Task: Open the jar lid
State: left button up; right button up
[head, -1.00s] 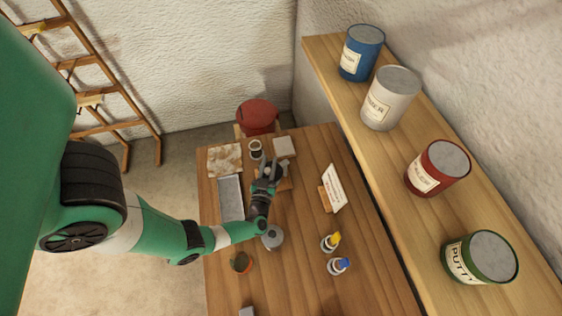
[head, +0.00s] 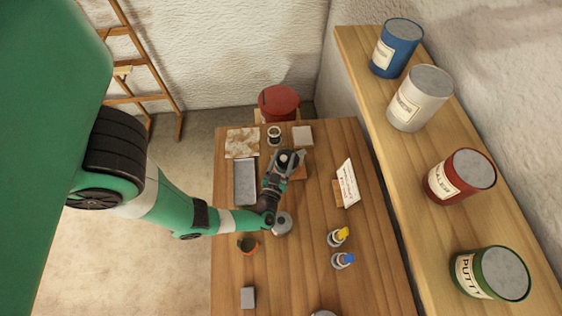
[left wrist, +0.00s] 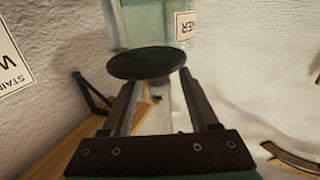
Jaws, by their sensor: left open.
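A dark round lid (left wrist: 146,63) lies between my left gripper's fingertips in the left wrist view, seen edge-on from a low angle. In the head view a dark round top with a pale middle (head: 286,158), likely the jar, sits at my left gripper (head: 288,160) over the back of the workbench. The two fingers stand apart on either side of it; I cannot tell if they touch it. The jar's body is mostly hidden by the gripper. My right gripper is out of view.
On the workbench (head: 310,225) lie a metal tray (head: 245,181), a cup (head: 274,135), a grey domed thing (head: 281,223), yellow-capped (head: 338,237) and blue-capped (head: 343,260) bottles, and a sign card (head: 347,184). A shelf with several paint tins (head: 460,175) runs along the right.

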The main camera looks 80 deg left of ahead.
pick_arm(q)
jog(key=v, duration=0.8)
jog(key=shift+d, duration=0.2)
